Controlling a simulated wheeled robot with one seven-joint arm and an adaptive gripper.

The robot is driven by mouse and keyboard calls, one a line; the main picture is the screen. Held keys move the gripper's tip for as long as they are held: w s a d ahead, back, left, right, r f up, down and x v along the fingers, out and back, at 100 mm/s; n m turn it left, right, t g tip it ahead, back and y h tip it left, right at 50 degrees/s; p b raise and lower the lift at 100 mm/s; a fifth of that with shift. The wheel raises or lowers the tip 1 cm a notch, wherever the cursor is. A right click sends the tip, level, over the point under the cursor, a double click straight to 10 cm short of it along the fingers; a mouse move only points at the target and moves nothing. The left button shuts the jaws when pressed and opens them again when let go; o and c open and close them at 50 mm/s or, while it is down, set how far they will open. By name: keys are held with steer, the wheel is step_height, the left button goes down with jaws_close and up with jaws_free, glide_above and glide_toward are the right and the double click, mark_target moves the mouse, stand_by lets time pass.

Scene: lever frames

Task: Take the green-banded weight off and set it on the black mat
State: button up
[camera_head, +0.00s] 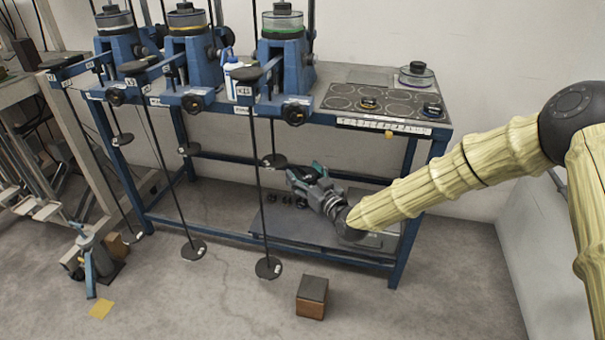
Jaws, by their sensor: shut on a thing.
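My gripper (291,175) reaches in below the bench top from the right, its jaws beside the right hanging rod. It is shut on a dark disc-shaped weight (273,160) at that rod. No green band can be made out on this weight at this size, and the jaw contact is too small to see clearly. Whether the weight is still around the rod cannot be told. A dark mat (345,91) with ring outlines lies on the right of the bench top. Small weights (368,104) (432,110) stand on it.
A blue bench (397,245) holds several lever frames; one has a green-banded cell (282,25). A lower shelf (325,239) with small dark objects lies under my gripper. A white bottle (234,78) stands by the levers. A wooden block (312,297) is on the floor.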

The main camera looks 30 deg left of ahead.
mark_target(312, 181)
steer(key=shift+p+v, duration=0.5)
steer(key=shift+v, duration=2.1)
steer(key=shift+d+r, duration=0.1)
steer(key=shift+r, duration=0.05)
